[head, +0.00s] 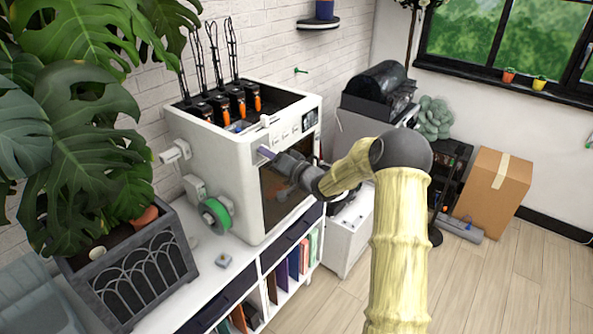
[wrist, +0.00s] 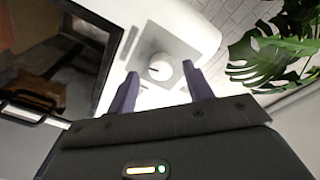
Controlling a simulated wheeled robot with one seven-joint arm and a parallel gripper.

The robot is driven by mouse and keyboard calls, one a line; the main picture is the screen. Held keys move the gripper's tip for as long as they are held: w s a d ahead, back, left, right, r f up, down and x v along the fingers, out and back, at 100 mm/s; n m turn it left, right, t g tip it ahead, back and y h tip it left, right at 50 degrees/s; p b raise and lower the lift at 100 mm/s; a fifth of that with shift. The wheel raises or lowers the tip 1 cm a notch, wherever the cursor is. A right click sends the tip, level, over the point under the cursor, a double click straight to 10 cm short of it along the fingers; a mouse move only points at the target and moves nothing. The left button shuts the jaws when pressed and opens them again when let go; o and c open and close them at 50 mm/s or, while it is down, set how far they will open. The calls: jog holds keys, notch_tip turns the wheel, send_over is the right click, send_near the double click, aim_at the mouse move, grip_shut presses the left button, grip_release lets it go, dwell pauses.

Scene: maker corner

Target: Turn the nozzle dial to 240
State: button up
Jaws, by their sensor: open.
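The white 3D printer (head: 215,150) stands on a white cabinet, with small controls along the upper strip of its front. In the wrist view a round white dial (wrist: 160,66) with a short dark mark sits on a grey square plate (wrist: 180,48). No numbers on it can be read, and which label it carries cannot be told. My gripper (wrist: 159,70) is open, its two dark purple fingers on either side of the dial in the picture. Whether they touch it cannot be told. In the head view my gripper (head: 267,153) is at the printer's upper front edge.
A green filament spool (head: 215,215) hangs on the printer's side. A large planter (head: 130,275) with a broad-leaved plant stands at left. The printer's dark front window (wrist: 60,45) is beside my fingers. A cardboard box (head: 492,185) stands on the floor at right, with free floor before it.

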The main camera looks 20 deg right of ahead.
jog(key=b+v, duration=0.4)
jog(key=v, duration=1.2)
jog(key=shift+d, duration=0.1)
jog(key=s+a+f+n+g+h, duration=0.1)
jog(key=s+a+f+g+h, duration=0.4)
jog(key=h, duration=0.3)
jog(key=s+a+f+g, duration=0.1)
jog(key=s+g, duration=0.1)
jog(key=s, duration=0.4)
jog(key=s+a+f+n+g, duration=0.1)
jog(key=s+f+g, duration=0.1)
jog(key=s, duration=0.5)
jog(key=s+a+f+n+g+h, duration=0.1)
jog(key=s+g, duration=0.3)
jog(key=s, duration=0.3)
jog(key=shift+s+a+f, duration=0.2)
jog(key=shift+a, duration=0.1)
